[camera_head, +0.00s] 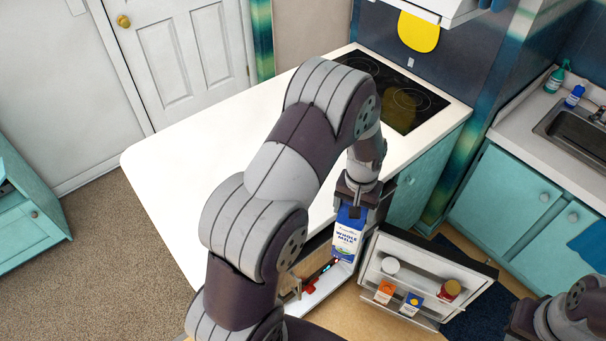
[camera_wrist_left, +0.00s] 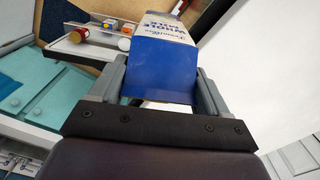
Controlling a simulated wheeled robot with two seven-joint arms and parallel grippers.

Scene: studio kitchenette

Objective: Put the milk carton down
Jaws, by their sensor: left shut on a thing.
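The milk carton (camera_head: 347,240), blue and white with "WHOLE MILK" on it, hangs roughly upright below my left gripper (camera_head: 356,204) in the head view. It is at the opening of the small fridge (camera_head: 332,277) under the counter. In the left wrist view the carton (camera_wrist_left: 162,72) sits between the two fingers of my left gripper (camera_wrist_left: 163,88), which is shut on it. I cannot tell whether its base touches anything. Part of my right arm shows at the bottom right of the head view, but its gripper does not show.
The open fridge door (camera_head: 425,262) holds a white container (camera_head: 390,265), an orange carton (camera_head: 384,291), a small blue carton (camera_head: 411,304) and a red jar (camera_head: 449,290). A red item (camera_head: 310,286) lies inside the fridge. The white countertop (camera_head: 190,170) above is largely bare, with a black cooktop (camera_head: 400,97) at its far end.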

